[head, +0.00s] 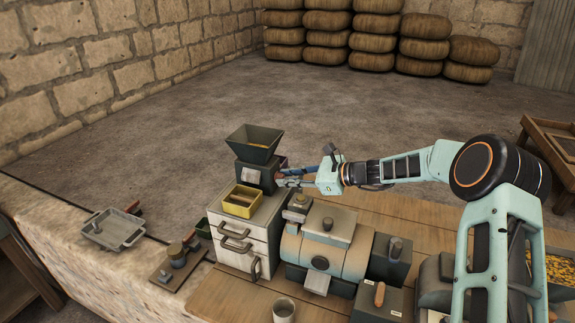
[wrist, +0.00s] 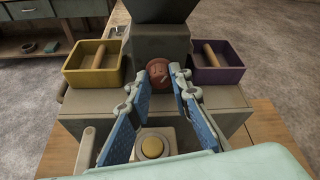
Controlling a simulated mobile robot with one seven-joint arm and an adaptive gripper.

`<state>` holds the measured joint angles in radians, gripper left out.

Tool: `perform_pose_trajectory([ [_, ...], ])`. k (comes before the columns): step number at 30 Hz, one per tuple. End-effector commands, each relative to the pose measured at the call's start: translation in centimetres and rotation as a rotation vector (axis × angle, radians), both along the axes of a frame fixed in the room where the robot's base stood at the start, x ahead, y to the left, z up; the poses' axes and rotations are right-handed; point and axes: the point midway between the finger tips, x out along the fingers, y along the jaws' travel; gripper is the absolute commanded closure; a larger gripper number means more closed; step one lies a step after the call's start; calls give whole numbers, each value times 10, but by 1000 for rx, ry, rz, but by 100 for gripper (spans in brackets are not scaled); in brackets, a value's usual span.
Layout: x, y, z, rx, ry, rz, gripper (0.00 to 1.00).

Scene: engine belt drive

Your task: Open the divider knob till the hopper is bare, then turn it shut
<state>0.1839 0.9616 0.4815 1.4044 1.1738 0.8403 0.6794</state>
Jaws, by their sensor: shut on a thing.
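The divider knob (wrist: 158,70) is a round reddish-brown disc on the front of the dark divider body (wrist: 160,42). My gripper (wrist: 158,84) has its blue-padded fingers on either side of the knob and is shut on it. In the head view my gripper (head: 284,180) reaches the divider from the right and hides the knob. A yellow box (wrist: 91,68) stands left of the divider and a purple box (wrist: 216,66) right, each with a tan rod-like thing inside.
The divider stands on a pale drawer cabinet (head: 236,250). A machine with a rounded casing (head: 325,246) is right of it, and a cup (head: 284,311) is in front. A grey tray (head: 112,229) lies on the stone ledge at left. Stacked sacks (head: 375,28) are far behind.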

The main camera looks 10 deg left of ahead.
Motion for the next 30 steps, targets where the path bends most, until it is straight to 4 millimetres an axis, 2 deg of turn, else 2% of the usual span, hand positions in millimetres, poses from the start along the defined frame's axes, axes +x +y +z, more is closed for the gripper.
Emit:
perform_pose_trajectory([
  [2, 1, 1, 6, 10, 73, 2, 100],
  [30, 9, -1, -6, 126, 900, 0, 100],
])
